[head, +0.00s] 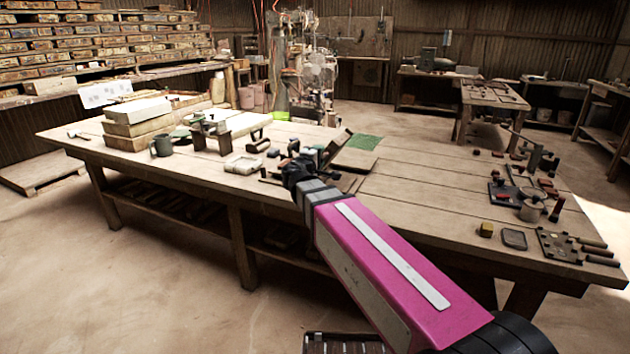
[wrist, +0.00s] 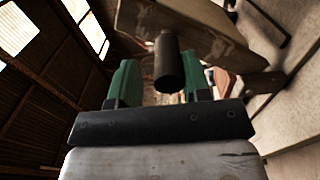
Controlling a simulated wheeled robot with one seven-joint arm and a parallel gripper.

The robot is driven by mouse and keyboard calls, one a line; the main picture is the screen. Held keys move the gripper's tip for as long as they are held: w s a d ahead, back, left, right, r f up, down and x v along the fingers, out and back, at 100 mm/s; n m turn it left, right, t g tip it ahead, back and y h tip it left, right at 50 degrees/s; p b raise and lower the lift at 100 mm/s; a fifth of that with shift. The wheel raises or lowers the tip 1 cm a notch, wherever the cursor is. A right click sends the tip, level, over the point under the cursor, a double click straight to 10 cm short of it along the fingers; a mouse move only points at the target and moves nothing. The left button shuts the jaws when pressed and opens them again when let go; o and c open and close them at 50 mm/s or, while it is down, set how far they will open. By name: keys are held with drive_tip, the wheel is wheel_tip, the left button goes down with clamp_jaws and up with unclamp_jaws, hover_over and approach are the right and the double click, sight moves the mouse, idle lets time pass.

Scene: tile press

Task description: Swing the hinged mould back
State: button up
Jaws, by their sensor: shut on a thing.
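The hinged mould (head: 338,143) looks like a wooden leaf standing tilted near the middle of the workbench, just beyond my gripper. In the wrist view a wooden board (wrist: 190,28), apparently this mould leaf, slants across the top. A dark round handle (wrist: 168,65) sits in front of it, between my two green fingers. My gripper (wrist: 160,85) is shut on this handle. In the head view my gripper (head: 297,165) is small and dark, and its fingers and the handle cannot be made out clearly. The hinge is hidden.
A grey-green mug (head: 162,145) and stacked pale slabs (head: 137,120) stand left. Bare planks lie between.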

drive_tip(key=shift+o, duration=0.5)
drive_tip(key=shift+s+d+f, duration=0.15)
drive_tip(key=shift+s+d, duration=0.15)
drive_tip(key=shift+d, duration=0.25)
drive_tip(key=d+f, duration=0.1)
drive_tip(key=f, duration=0.1)
drive_tip(key=s+d+f, duration=0.1)
drive_tip(key=d, duration=0.1)
drive_tip(key=shift+s+f, duration=0.1)
drive_tip(key=shift+f, duration=0.3)
drive_tip(key=c, duration=0.5)
drive_tip(key=shift+o, duration=0.2)
drive_tip(key=f, duration=0.1)
drive_tip(key=d+f, duration=0.1)
drive_tip(key=f, duration=0.2)
drive_tip(key=shift+s+d+f, duration=0.25)
drive_tip(key=shift+f, duration=2.7)
drive_tip(key=o, duration=0.6)
drive_tip(key=shift+v, duration=4)
